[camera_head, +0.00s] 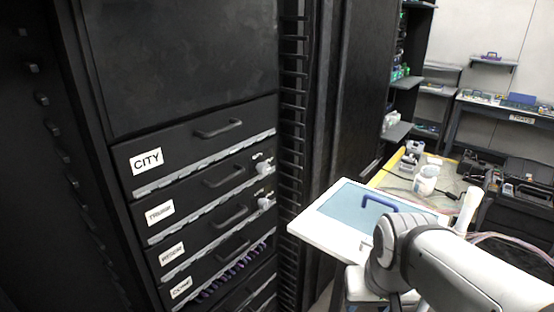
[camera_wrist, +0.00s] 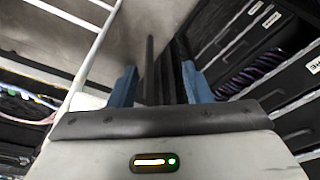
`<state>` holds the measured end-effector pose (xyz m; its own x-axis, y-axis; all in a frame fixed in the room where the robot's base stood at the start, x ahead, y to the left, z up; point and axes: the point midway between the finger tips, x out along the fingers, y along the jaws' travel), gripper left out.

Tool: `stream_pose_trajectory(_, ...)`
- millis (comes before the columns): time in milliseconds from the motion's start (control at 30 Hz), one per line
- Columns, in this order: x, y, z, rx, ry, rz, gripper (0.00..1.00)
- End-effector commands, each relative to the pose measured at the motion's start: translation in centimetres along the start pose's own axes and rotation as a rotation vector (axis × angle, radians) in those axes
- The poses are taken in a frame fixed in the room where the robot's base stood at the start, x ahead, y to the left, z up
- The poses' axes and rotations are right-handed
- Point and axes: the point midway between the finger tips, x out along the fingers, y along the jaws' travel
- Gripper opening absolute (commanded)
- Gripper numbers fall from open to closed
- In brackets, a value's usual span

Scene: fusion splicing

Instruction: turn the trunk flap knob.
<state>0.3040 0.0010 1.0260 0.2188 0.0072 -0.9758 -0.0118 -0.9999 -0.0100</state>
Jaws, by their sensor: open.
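The black rack in the head view has stacked flaps with white labels. The second one down carries a blurred label that seems to read TRUNK; this trunk flap (camera_head: 190,197) has a black handle. A pale knob (camera_head: 264,169) sits at its right end, below a small tag. A similar knob (camera_head: 264,203) sits on the flap below. My gripper (camera_wrist: 158,82) is open in the wrist view, its two blue fingers apart with nothing between them. It is apart from the knobs. In the head view my arm is at the lower right, and the fingers are hidden there.
The CITY flap (camera_head: 205,150) is above, and purple cables (camera_head: 235,272) show lower in the rack. A white-edged board with a blue top (camera_head: 340,205) stands between rack and arm. A cluttered workbench (camera_head: 455,180) is behind. The wrist view shows flaps and purple cables (camera_wrist: 250,75) at right.

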Motion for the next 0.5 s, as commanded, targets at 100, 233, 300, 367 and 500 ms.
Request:
stream_pose_trajectory(100,-0.3,-1.9,-1.3,0.114,-0.021,-0.066,0.54)
stream_pose_trajectory(233,-0.9,-5.2,-4.8,0.426,-0.087,-0.225,0.54)
stream_pose_trajectory(300,-1.4,-7.3,-7.7,0.651,-0.146,-0.332,0.54)
stream_pose_trajectory(367,-1.8,-9.1,-10.5,0.856,-0.21,-0.424,0.54)
stream_pose_trajectory(500,-2.6,-12.4,-17.6,1.322,-0.395,-0.626,0.54)
